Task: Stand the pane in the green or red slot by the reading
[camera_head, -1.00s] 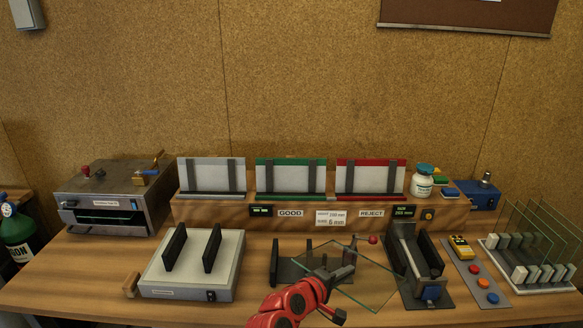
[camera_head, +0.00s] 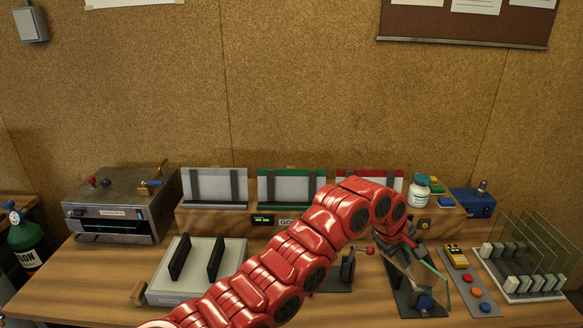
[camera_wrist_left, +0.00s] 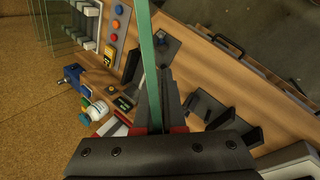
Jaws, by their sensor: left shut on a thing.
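The glass pane (camera_head: 428,262) is held by my left gripper (camera_head: 410,246), which is shut on it above the black gauge trough at the right of the bench. In the left wrist view the pane (camera_wrist_left: 150,60) shows edge-on as a green strip between the fingers (camera_wrist_left: 158,108). The green slot (camera_head: 290,171) and the red slot (camera_head: 370,174) stand at the back. My red arm covers the lower part of the red slot and much of the label strip. The reading cannot be made out. My right gripper is not in view.
A grey slot (camera_head: 215,171) stands left of the green one. A pale stand with black uprights (camera_head: 164,285) is at the left front. A rack of glass panes (camera_head: 535,288), a button panel (camera_head: 472,284), a white jar (camera_head: 419,193) and a blue box (camera_head: 474,202) are at the right.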

